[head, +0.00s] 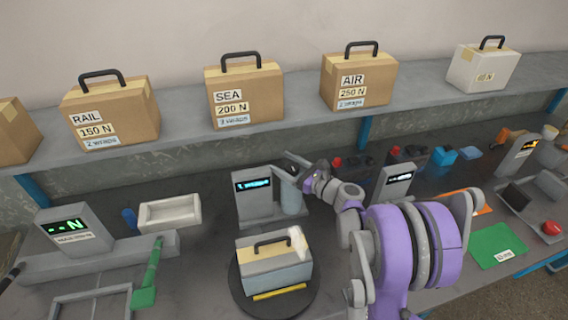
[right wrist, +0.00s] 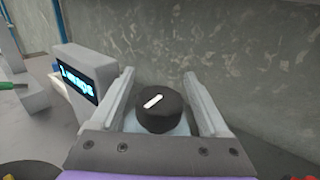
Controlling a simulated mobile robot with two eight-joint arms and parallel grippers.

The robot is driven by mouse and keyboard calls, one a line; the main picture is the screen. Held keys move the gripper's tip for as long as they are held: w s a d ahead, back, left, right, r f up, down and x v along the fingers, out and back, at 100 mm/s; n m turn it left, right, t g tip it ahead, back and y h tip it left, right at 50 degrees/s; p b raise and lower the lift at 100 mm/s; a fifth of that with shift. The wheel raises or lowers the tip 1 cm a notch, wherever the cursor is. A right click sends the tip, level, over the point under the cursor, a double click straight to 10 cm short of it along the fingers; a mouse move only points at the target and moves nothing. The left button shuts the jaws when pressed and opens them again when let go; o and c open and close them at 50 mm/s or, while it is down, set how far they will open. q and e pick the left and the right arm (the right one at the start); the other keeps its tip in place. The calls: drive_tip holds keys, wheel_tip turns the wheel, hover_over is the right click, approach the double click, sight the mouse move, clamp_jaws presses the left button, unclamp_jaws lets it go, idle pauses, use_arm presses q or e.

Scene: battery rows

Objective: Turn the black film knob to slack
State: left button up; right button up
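The black film knob (right wrist: 162,108) shows in the right wrist view, a round dial with a white slanted mark on its top. It sits on a pale cylinder behind the wrapping machine's display. My right gripper (right wrist: 160,100) is open, with one finger on each side of the knob; I cannot tell whether they touch it. In the head view my right gripper (head: 298,165) is above the pale cylinder (head: 293,198) and hides the knob. The display box (head: 255,193) has a blue lit screen, also seen in the right wrist view (right wrist: 82,82). My left gripper is not in view.
A grey case with a handle (head: 274,265) stands on the black turntable (head: 240,295) in front of the display box. A shelf (head: 180,128) with labelled boxes runs behind. A white tray (head: 170,213) is to the left, and a concrete wall (right wrist: 225,60) is close behind the knob.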

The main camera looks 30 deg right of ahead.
sight(298, 171)
drive_tip(key=shift+s, duration=0.15)
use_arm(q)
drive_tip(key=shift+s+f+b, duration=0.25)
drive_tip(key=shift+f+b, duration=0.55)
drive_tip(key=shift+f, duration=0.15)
use_arm(e)
drive_tip(key=v, duration=1)
drive_tip(key=shift+s+d, duration=0.15)
drive_tip(key=shift+s, duration=0.15)
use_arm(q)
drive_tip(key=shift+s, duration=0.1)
